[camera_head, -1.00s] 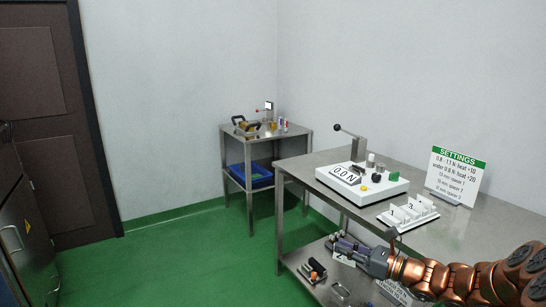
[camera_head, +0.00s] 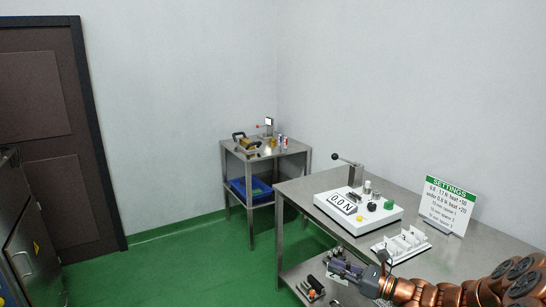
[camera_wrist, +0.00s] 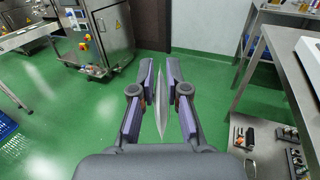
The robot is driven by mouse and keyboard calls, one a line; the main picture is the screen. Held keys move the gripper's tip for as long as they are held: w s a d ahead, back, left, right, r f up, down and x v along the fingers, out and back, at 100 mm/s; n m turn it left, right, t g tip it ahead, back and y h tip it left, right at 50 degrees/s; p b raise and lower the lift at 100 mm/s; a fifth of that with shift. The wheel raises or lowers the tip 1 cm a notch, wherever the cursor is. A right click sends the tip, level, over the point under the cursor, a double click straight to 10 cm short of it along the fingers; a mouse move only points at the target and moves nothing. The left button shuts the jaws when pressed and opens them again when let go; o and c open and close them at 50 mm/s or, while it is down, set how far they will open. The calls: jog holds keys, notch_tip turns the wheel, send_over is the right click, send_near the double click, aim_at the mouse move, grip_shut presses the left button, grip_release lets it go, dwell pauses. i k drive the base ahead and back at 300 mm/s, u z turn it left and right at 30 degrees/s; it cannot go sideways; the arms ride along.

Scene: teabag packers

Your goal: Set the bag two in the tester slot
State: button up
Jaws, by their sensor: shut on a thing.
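The tester (camera_head: 398,213) is a white box on the steel table, with a display reading 0.0 N and a lever post. Its exact slot is too small to make out. My gripper (camera_head: 347,268) is in front of the table's front edge, lower in the picture than the tester and apart from it. In the wrist view my gripper (camera_wrist: 160,84) is shut on bag two (camera_wrist: 160,105), a thin pale pouch seen edge-on and upright between the fingers.
A white rack (camera_head: 412,250) with upright dividers stands nearer than the tester on the steel table (camera_head: 318,183). A settings sign (camera_head: 447,205) stands behind them. A lower shelf holds small tools. A small side table (camera_head: 265,153) stands further back. The green floor to the left is clear.

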aim_at(354, 200)
jog(key=i, duration=1)
jog(key=z, duration=0.6)
